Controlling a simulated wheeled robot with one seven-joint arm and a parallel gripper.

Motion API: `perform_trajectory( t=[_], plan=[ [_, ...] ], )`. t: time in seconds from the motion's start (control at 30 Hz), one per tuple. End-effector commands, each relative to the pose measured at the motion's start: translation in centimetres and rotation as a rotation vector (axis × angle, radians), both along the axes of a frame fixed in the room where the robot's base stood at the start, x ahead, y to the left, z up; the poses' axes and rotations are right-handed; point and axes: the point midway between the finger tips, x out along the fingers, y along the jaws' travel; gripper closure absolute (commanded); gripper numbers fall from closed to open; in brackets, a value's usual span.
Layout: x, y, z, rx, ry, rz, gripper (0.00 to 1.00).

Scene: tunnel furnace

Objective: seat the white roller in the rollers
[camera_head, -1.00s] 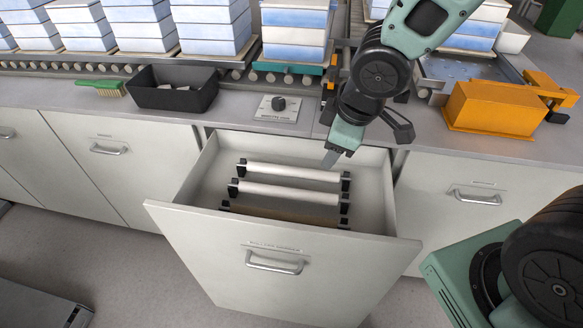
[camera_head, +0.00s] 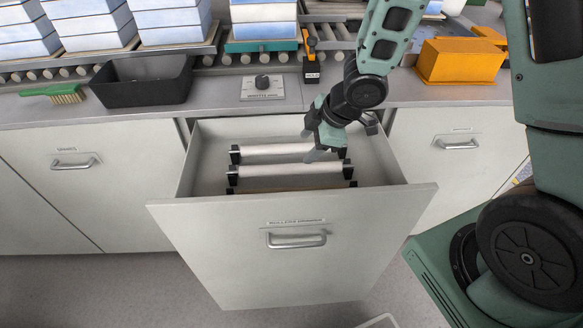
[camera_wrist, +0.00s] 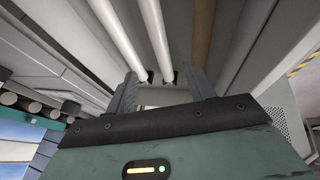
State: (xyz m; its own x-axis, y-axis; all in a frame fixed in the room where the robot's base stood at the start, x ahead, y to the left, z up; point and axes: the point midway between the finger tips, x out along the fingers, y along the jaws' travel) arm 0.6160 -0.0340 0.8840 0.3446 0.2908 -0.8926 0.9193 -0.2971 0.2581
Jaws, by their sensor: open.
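An open drawer (camera_head: 292,207) holds two white rollers side by side, a far one (camera_head: 275,149) and a nearer one (camera_head: 285,170), on black end holders. A brown roller (camera_wrist: 203,30) lies beside them, mostly hidden by the drawer front in the head view. My gripper (camera_head: 308,144) is open and empty, low over the right part of the white rollers. In the wrist view my gripper (camera_wrist: 162,74) shows its two fingers spread, with the ends of both white rollers between them. I cannot tell its exact height above them. The conveyor rollers (camera_head: 226,60) run along the back of the counter.
A black bin (camera_head: 143,84), a green brush (camera_head: 57,93) and a dial plate (camera_head: 263,88) stand on the counter. An orange box (camera_head: 459,62) is at the right. Stacks of white-blue blocks (camera_head: 263,20) stand on the conveyor. The drawer's walls surround the rollers.

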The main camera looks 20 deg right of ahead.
Motion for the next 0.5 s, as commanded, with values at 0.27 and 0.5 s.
perform_trajectory(
  t=[0.27, 0.5],
  plan=[
    [1.8, 1.6, -5.2, -0.001, 0.003, 0.002, 0.46],
    [3.2, 2.8, -8.7, -0.002, 0.001, 0.001, 0.46]
  ],
)
